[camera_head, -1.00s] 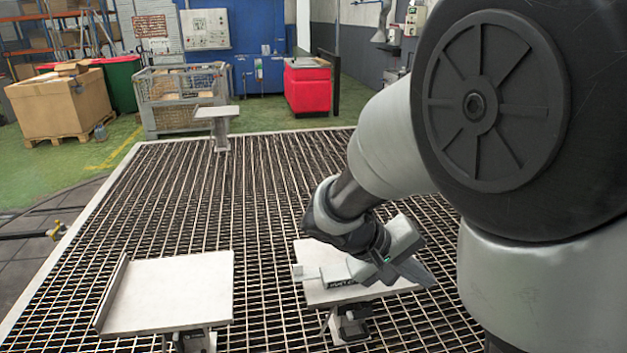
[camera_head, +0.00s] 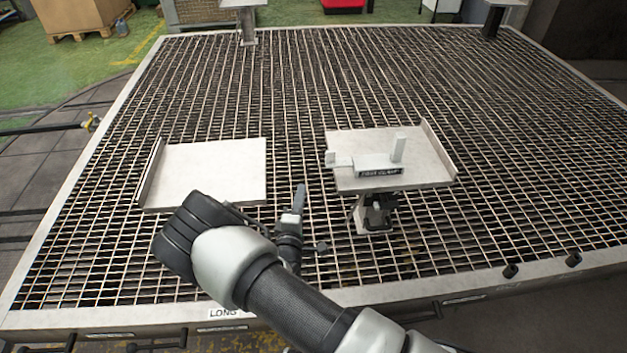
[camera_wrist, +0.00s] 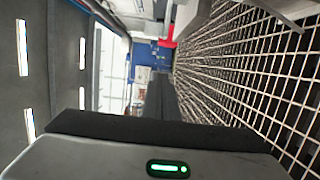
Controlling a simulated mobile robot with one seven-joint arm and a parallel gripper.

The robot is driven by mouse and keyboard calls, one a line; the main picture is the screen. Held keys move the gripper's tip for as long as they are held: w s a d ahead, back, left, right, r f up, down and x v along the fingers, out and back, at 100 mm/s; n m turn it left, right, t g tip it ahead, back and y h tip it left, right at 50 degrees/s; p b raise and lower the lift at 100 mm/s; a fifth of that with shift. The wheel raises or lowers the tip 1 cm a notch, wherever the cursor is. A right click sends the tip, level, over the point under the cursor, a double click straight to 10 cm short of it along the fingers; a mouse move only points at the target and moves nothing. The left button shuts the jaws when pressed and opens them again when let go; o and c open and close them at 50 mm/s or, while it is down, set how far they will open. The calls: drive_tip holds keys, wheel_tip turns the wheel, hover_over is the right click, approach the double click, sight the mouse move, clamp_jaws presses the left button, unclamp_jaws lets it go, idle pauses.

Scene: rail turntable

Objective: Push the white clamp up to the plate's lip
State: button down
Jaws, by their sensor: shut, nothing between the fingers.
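The white clamp (camera_head: 398,150) lies on the right-hand plate (camera_head: 350,138), with a dark lettered label on its near side. One end stands up as a tall block; a low arm reaches to the plate's left edge. The plate's raised lip (camera_head: 437,152) runs along its right side. A strip of bare plate shows between clamp and lip. My gripper (camera_head: 299,193) is shut and empty, left of and nearer than this plate, apart from the clamp. Its dark fingers also show in the wrist view (camera_wrist: 161,92), where I see no clamp.
A second plate (camera_head: 212,170) with a lip on its left side stands to the left, just beyond my wrist. Both plates stand above an open grating (camera_head: 290,90). More supports (camera_head: 246,20) stand at the far side. The grating between the plates is clear.

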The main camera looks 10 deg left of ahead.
drive_tip(key=w+d+b, duration=0.1)
drive_tip(key=w+d, duration=0.2)
drive_tip(key=w, duration=0.7)
drive_tip(key=shift+w+d, duration=0.3)
drive_tip(key=shift+d, duration=0.05)
